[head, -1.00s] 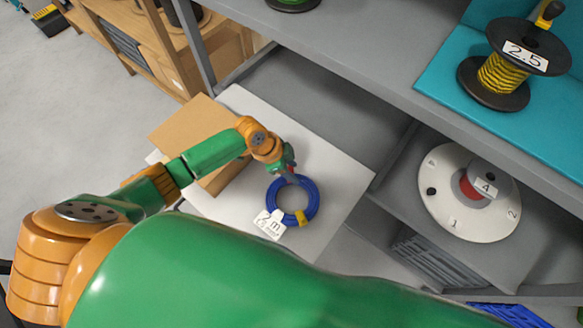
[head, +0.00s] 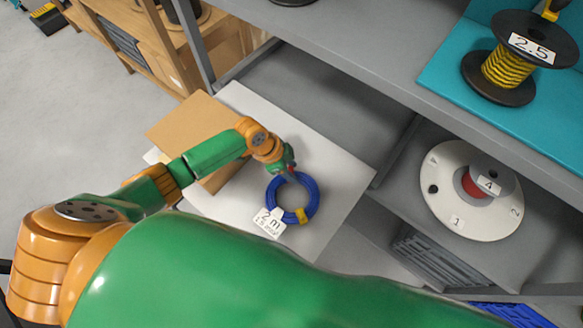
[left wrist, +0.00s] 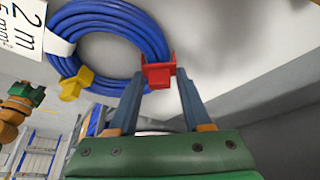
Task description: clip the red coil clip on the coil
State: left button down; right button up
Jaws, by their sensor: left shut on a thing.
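The coil is a ring of blue cable (head: 312,197) lying on the pale board (head: 338,170). It fills the upper left of the left wrist view (left wrist: 152,38). The red coil clip (left wrist: 158,71) sits at the coil's edge between my left fingertips; in the head view it is a small red spot (head: 291,170). My left gripper (left wrist: 161,84) is shut on the red clip, which touches or overlaps the cable. How far the clip encloses the cable is unclear. A yellow clip (left wrist: 76,84) is around the coil elsewhere.
A white "2 m" label (head: 268,223) hangs at the coil. A cardboard box (head: 192,128) stands left of it. Right are a white numbered disc (head: 457,205) and a yellow cable reel (head: 505,72) on a teal mat (head: 450,80). A grey shelf edge (head: 340,62) runs behind.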

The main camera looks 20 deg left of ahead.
pick_arm(q)
jog(key=shift+f, duration=0.35)
jog(key=shift+s, duration=0.1)
jog(key=shift+c, duration=1.3)
grip_release()
jog(key=shift+o, duration=0.3)
jog(key=shift+o, duration=1)
